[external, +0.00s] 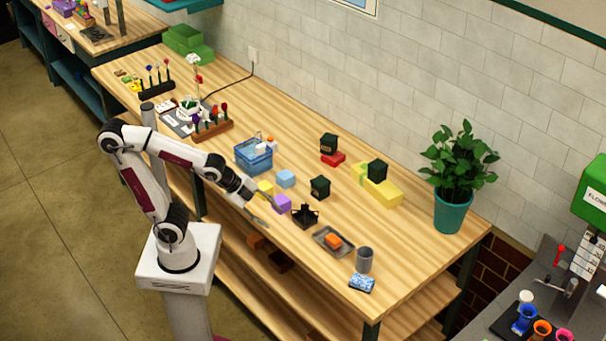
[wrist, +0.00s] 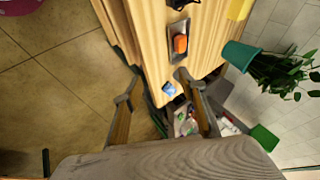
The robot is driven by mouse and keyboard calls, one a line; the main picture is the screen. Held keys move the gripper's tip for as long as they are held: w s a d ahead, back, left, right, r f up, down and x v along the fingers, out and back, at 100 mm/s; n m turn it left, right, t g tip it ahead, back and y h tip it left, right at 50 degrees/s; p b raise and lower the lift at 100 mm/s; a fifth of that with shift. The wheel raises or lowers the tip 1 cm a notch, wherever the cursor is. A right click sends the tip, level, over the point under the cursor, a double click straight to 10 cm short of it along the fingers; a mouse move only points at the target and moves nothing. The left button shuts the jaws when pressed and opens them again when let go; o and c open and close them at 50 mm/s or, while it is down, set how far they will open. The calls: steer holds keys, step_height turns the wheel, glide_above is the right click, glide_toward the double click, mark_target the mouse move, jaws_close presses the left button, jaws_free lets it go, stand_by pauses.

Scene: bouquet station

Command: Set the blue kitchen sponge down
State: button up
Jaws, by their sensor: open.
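My gripper (external: 266,214) is open and empty, over the table's front edge, well to the left of the sponge in the external view. In the wrist view, the two fingers (wrist: 157,77) stand wide apart with nothing between them.
A grey cup (external: 364,260) stands just behind the sponge. A tray (external: 320,238) with an orange block (external: 333,240) lies to its left. A potted plant (external: 453,212) stands at the right end.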

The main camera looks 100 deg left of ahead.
steer(key=s+d+n+g+h, duration=0.1)
steer(key=s+d+n+g, duration=0.1)
steer(key=s+n, duration=0.7)
steer(key=s+d, duration=0.1)
steer(key=s, duration=0.2)
steer(key=shift+d+r, duration=0.15)
steer(key=shift+r, duration=0.25)
steer(key=shift+s, duration=0.1)
